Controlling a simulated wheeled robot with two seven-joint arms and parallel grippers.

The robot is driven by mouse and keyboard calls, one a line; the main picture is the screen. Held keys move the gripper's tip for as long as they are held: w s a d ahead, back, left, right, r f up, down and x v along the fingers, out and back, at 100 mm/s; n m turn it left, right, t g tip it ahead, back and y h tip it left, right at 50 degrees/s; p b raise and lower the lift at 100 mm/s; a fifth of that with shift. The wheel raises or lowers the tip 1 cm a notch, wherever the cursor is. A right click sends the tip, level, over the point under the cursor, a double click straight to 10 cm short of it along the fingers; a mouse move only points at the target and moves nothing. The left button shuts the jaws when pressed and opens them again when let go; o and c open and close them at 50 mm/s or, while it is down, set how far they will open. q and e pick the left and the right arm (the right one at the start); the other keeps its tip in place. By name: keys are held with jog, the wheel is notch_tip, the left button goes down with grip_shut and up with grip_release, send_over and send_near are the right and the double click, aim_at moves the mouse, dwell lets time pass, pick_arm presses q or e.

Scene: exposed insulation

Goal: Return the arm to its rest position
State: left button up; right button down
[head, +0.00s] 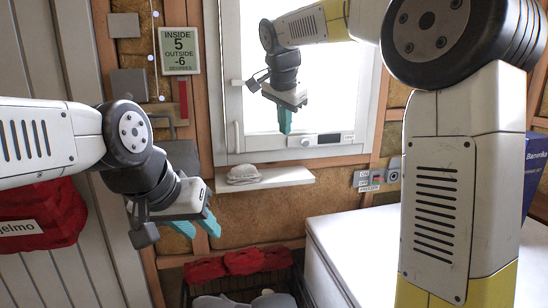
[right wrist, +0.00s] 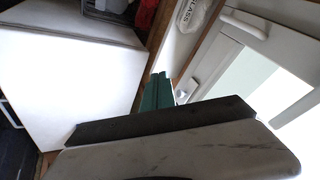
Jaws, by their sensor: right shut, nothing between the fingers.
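My right arm comes in from the right in the head view and reaches up in front of the window. Its gripper (head: 285,122) points down, with its teal fingers together and empty, just left of the white thermostat-like device (head: 321,139) on the window's lower frame. In the right wrist view the right gripper's fingers (right wrist: 157,92) show as a dark green pair pressed together, with nothing between them. My left gripper (head: 197,226) hangs at the left above the dark crate, its two teal fingers apart and nothing between them.
The window (head: 300,80) fills the middle back. A small sill (head: 266,182) below it holds a pale lumpy object (head: 243,174). A white box-like surface (head: 345,235) stands right of the crate (head: 240,283), which holds red and grey things. A red bag (head: 40,215) is at left.

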jog(key=s+d+f+n+y, duration=0.1)
jog(key=s+d+f+n, duration=0.15)
jog(key=s+d, duration=0.4)
jog(key=s+d+f+n+y, duration=0.1)
jog(key=s+d+f+n, duration=0.2)
jog(key=s, duration=0.6)
jog(key=s+d+f+n, duration=0.1)
jog(key=s+f+n, duration=0.1)
jog(key=s, duration=0.4)
jog(key=s+d+f+n, duration=0.1)
jog(key=s+f, duration=0.4)
jog(key=s, duration=0.2)
jog(key=shift+d+f+n+y, duration=0.15)
jog(key=shift+d+n+y, duration=0.2)
jog(key=shift+d+y, duration=0.05)
